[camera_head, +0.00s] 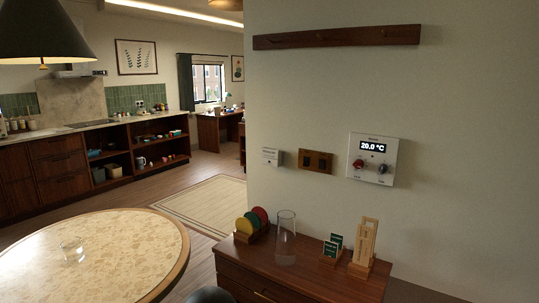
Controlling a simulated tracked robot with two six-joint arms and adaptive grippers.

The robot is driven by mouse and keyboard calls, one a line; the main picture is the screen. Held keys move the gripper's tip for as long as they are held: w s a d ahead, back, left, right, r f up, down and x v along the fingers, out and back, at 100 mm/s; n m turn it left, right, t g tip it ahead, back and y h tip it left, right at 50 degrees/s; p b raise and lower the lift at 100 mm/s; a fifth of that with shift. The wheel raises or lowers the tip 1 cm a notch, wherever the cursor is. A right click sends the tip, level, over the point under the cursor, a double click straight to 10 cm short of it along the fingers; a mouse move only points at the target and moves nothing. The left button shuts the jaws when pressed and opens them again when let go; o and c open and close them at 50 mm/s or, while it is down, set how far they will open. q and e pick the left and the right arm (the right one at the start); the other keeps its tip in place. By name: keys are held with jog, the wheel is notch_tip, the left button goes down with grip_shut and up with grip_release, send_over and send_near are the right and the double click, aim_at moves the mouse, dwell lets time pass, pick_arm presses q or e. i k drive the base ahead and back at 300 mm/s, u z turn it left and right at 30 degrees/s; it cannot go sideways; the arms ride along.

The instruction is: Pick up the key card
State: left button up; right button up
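I cannot make out a key card for certain. Small green cards with pale lettering (332,248) stand in a wooden holder on the brown cabinet; I cannot tell whether one of them is the key card. A small white box with dark lettering (272,157) is fixed to the wall above the cabinet, and no card clearly shows in it. Neither of my grippers is in view.
The wooden cabinet (306,280) also carries coloured discs in a rack (251,222), a clear glass cylinder (286,238) and a tall wooden stand (364,245). A thermostat panel (373,160) is on the wall. A round table (120,265) holds a glass (72,250).

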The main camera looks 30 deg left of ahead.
aim_at(330, 248)
jog(key=z, duration=0.05)
jog(key=k, duration=0.4)
jog(key=u, duration=0.65)
jog(key=i, duration=1.15)
jog(key=z, duration=0.1)
